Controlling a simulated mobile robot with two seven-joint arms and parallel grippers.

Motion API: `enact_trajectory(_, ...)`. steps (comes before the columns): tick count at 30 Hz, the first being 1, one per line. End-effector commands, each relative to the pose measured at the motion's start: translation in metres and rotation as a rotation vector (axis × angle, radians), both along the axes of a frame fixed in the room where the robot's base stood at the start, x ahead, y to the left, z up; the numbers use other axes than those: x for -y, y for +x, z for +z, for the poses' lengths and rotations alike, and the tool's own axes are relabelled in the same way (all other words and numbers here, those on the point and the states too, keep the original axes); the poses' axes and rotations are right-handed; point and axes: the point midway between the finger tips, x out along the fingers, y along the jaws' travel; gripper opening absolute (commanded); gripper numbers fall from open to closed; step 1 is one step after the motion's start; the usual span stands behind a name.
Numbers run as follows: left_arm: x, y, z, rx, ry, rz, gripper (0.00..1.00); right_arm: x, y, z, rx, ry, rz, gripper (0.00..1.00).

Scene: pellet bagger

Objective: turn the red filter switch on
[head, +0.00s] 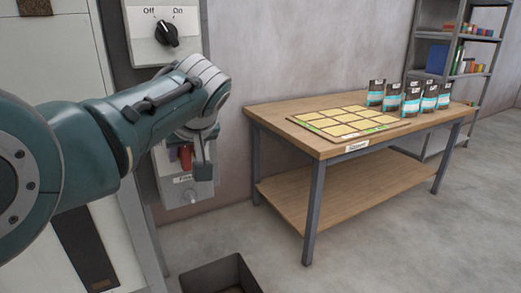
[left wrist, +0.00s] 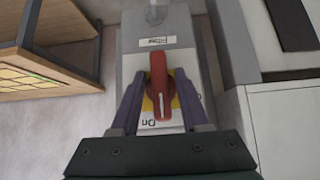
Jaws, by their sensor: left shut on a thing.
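The red filter switch (left wrist: 160,80) is a knob with a white pointer line, on a grey box (left wrist: 133,65) with a "Filter" label. In the left wrist view the picture is upside down; the pointer end faces down, close beside the upside-down word "On", with yellow plate behind. My left gripper (left wrist: 158,95) is shut on the red switch, a finger on each side. In the head view the switch (head: 185,158) shows only partly behind my left gripper (head: 200,165). Other markings on its plate are hidden by the gripper. My right gripper is out of view.
Above the filter box is a panel with a black Off/On knob (head: 166,34), pointing up and left. A wooden table (head: 380,170) at right bears a grid mat (head: 345,120) and several bags (head: 410,97). A dark bin (head: 220,274) stands on the floor below.

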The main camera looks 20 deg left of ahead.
Motion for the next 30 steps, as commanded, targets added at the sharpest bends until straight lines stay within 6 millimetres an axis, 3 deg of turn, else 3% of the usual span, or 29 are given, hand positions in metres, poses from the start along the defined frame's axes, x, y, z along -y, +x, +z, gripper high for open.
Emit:
enact_trajectory(10,-0.001,-0.001,-0.002,-0.004,0.002,0.000,0.00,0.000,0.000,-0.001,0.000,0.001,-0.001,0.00)
enact_trajectory(11,-0.001,-0.001,-0.002,-0.004,0.001,0.001,0.46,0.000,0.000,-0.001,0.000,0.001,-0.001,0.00)
enact_trajectory(13,-0.001,-0.001,-0.002,-0.004,0.001,0.001,0.54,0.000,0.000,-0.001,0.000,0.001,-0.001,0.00)
enact_trajectory(23,0.002,-0.002,0.002,-0.002,0.001,-0.001,0.55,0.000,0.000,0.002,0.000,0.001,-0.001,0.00)
enact_trajectory(30,0.018,-0.014,0.025,0.001,-0.001,-0.001,0.55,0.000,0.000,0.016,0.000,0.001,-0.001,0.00)
